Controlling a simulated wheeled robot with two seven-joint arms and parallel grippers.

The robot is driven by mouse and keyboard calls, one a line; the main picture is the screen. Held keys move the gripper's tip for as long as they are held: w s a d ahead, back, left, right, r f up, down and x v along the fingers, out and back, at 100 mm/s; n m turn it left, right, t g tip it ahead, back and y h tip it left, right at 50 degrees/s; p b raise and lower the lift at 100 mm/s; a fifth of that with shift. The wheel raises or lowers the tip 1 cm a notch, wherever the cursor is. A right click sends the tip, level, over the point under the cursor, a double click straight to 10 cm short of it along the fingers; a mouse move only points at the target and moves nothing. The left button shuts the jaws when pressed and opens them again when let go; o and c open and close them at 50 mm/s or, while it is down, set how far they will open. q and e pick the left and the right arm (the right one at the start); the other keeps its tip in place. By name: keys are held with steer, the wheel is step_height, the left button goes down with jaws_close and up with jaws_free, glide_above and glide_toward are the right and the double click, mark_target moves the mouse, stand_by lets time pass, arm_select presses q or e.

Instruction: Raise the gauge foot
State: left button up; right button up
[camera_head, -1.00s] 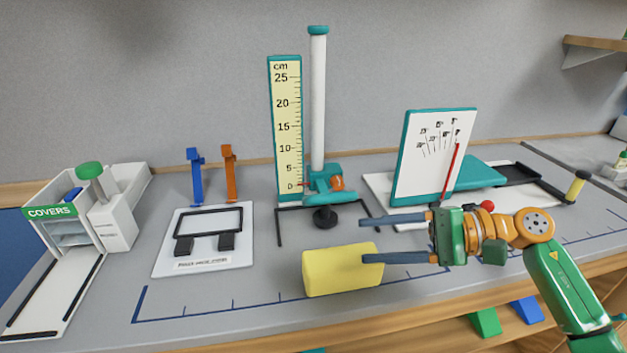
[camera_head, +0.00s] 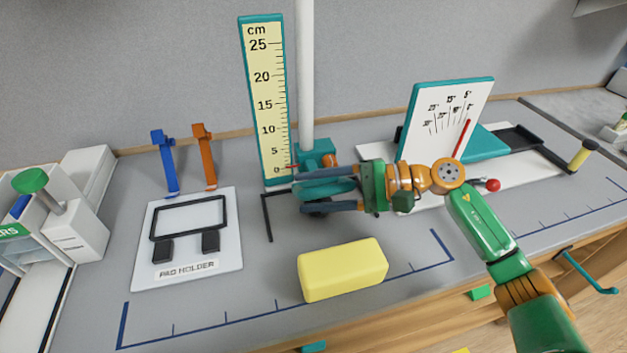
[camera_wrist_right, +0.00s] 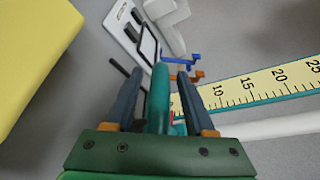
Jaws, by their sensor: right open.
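The height gauge stands at the back of the bench, with a cream cm scale (camera_head: 265,100) in a teal frame and a white post (camera_head: 306,80). Its teal foot (camera_head: 328,188) sits low, near the 0 mark. My right gripper (camera_head: 300,191) is open, coming in from the right, with one dark finger on each side of the foot. In the right wrist view the teal foot (camera_wrist_right: 159,100) lies between the two fingers; contact cannot be told. The black knob below the foot is mostly hidden by the gripper. My left gripper is not in view.
A yellow block (camera_head: 343,270) lies in front of the gauge. A pad holder plate (camera_head: 190,240), blue hook (camera_head: 164,160) and orange hook (camera_head: 205,155) are to its left. A tilted dial board (camera_head: 445,120) with a red pointer stands right, behind my right arm.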

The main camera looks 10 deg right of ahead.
jaws_close()
stand_by(1.4)
